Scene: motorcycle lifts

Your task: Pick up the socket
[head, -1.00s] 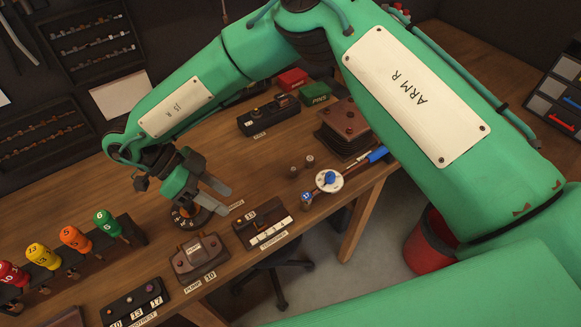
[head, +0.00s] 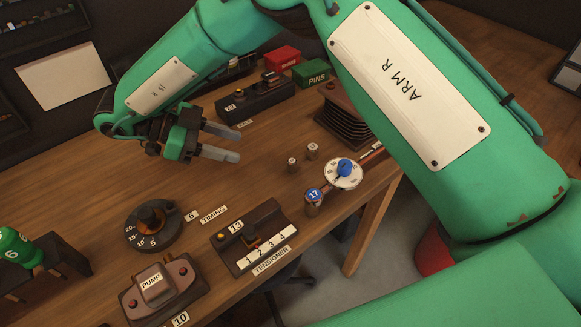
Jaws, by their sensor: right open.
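Two small grey metal cylinders that look like sockets stand upright on the wooden bench in the head view: a nearer one (head: 292,164) and a farther one (head: 312,151). I cannot tell which is the socket meant. A wrench with a round white dial and blue knob (head: 344,172) lies to their right, with a blue-topped cylinder marked 17 (head: 313,198) at its near end. My right gripper (head: 236,144) is open and empty above the bench, left of the two cylinders and pointing toward them. My left gripper is not in view.
A timing dial (head: 153,226), a tensioner block (head: 254,237) and a pump block (head: 160,286) stand nearer. A black block (head: 256,98), red box (head: 282,59), green PINS box (head: 312,72) and dark ribbed stack (head: 345,118) stand behind. Bare bench lies around the cylinders.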

